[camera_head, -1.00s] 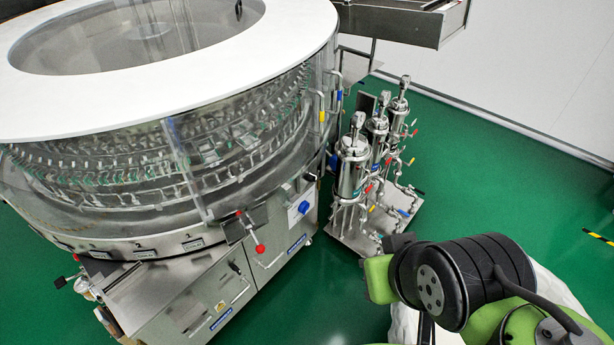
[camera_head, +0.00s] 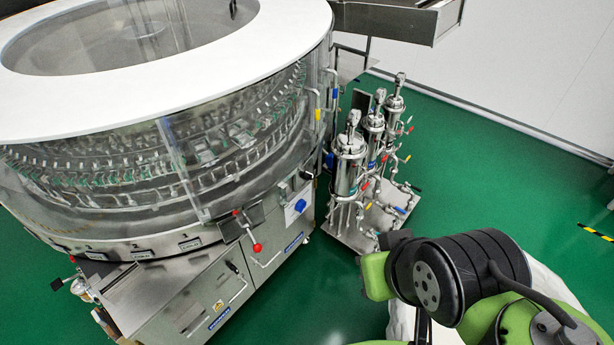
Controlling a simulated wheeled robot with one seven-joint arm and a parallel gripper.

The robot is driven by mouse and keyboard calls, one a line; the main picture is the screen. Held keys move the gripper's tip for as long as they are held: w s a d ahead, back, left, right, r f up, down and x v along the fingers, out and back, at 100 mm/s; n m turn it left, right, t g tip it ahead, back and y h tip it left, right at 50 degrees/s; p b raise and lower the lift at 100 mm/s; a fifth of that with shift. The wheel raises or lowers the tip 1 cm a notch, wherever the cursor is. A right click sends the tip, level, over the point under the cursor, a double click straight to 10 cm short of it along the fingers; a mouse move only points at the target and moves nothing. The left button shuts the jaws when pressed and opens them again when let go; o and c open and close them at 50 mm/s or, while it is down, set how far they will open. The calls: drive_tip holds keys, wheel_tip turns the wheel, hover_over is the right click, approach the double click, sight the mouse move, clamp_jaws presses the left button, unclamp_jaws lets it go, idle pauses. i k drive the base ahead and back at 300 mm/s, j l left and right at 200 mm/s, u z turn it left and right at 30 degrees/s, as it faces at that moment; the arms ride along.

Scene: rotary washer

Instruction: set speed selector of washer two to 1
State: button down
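A large round rotary washer (camera_head: 160,215) with a white top ring and clear walls fills the left side. A blue knob (camera_head: 300,206) sits on a pale plate at the right of its lower cabinet. I cannot tell from here whether this knob is the speed selector, or read its setting. No label naming washer two is legible. My green and black arm (camera_head: 455,280) is at the lower right, well apart from the washer in the picture. My gripper is not in view.
A lever with a red ball (camera_head: 257,247) sticks out left of the blue knob. A steel stand with several upright cylinders (camera_head: 348,165) and pipes is right of the washer. Green floor (camera_head: 310,300) is clear between the cabinet and my arm.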

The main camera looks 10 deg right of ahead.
sight(308, 175)
drive_tip(key=i+u, duration=0.4)
drive_tip(key=i+l+u, duration=0.1)
drive_tip(key=i+u, duration=0.25)
drive_tip(key=i, duration=0.15)
drive_tip(key=i+l+u, duration=0.2)
drive_tip(key=i+u, duration=0.2)
